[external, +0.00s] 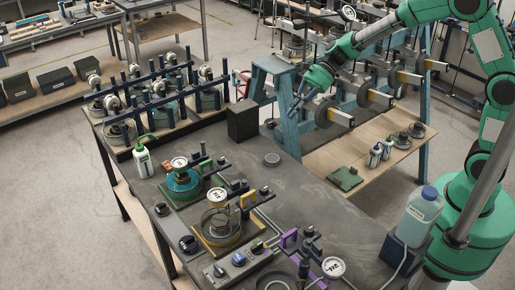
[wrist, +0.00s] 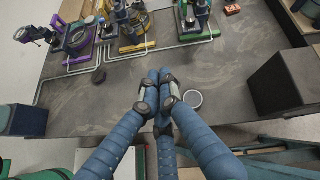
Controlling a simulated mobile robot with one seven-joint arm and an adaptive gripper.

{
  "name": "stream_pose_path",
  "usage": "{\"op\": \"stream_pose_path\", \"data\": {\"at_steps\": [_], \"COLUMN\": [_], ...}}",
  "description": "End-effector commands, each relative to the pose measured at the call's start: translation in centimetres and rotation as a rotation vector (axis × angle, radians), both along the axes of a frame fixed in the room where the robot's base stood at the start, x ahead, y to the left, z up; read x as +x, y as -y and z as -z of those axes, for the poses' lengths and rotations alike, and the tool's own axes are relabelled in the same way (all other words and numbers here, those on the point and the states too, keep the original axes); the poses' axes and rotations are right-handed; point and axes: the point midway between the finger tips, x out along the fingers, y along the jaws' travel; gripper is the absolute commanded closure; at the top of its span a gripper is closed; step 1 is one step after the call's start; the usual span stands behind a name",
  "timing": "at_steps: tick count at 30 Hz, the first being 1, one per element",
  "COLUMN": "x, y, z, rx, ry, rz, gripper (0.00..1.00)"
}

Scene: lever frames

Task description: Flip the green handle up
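My gripper (external: 294,112) is raised above the bench's far side, well to the right of the handle. In the wrist view its blue fingers (wrist: 160,72) converge with tips together and nothing visible between them.
A yellow-handled unit (external: 217,224) and a purple-handled unit (external: 311,260) stand nearer on the same bench (external: 300,195). A dark box (external: 242,121) stands at the bench's far edge, and a white-green bottle (external: 142,161) at its left. The bench middle is mostly clear, with a small round disc (wrist: 193,98).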

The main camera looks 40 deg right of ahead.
Motion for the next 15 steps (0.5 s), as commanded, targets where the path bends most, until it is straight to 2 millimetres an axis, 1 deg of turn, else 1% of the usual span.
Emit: {"op": "stream_pose_path", "data": {"at_steps": [1,8,15], "x": [0.7,3.6,6.4], "y": [-0.8,-4.5,-7.9], "z": [1.2,5.2,9.9], "rx": [0.017,0.101,0.183], "ry": [-0.031,-0.166,-0.306], "rz": [0.015,0.099,0.187], "gripper": [1.0,1.0,1.0]}}
